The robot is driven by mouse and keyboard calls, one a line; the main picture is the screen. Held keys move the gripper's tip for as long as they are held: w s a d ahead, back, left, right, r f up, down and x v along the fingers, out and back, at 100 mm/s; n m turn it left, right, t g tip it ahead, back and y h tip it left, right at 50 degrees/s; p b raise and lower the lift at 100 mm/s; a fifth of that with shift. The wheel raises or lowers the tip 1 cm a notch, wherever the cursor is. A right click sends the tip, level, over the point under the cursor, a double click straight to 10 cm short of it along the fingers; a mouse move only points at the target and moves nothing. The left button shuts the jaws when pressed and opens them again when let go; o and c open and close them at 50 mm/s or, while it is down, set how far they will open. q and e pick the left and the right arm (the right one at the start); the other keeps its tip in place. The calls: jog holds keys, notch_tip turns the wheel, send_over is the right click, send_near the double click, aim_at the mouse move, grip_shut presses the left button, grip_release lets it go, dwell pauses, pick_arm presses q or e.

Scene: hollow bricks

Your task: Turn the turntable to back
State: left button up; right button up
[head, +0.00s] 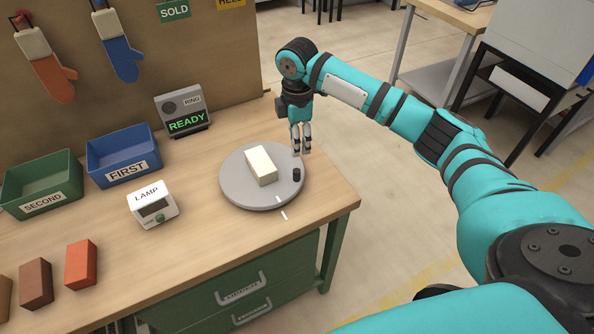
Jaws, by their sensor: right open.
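The round grey turntable (236,186) lies on the right part of the wooden bench. A cream block (261,166) sits near its middle. A small black peg (296,174) stands near its right edge. White marks (283,214) show at and beside its front rim. My right gripper (301,150) points down over the back right edge of the turntable, a little behind the peg. It is open and empty; I cannot tell whether it touches the turntable. My left gripper is not in view.
A READY display (184,112) stands behind the turntable. A LAMP box (152,204) is to its left. Blue FIRST (124,153) and green SECOND (42,184) bins stand farther left. Free floor is right of the bench.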

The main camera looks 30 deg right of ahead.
aim_at(297, 170)
notch_tip(297, 170, down, 13)
jog(key=shift+r+p, duration=0.1)
jog(key=shift+p, duration=0.85)
grip_shut()
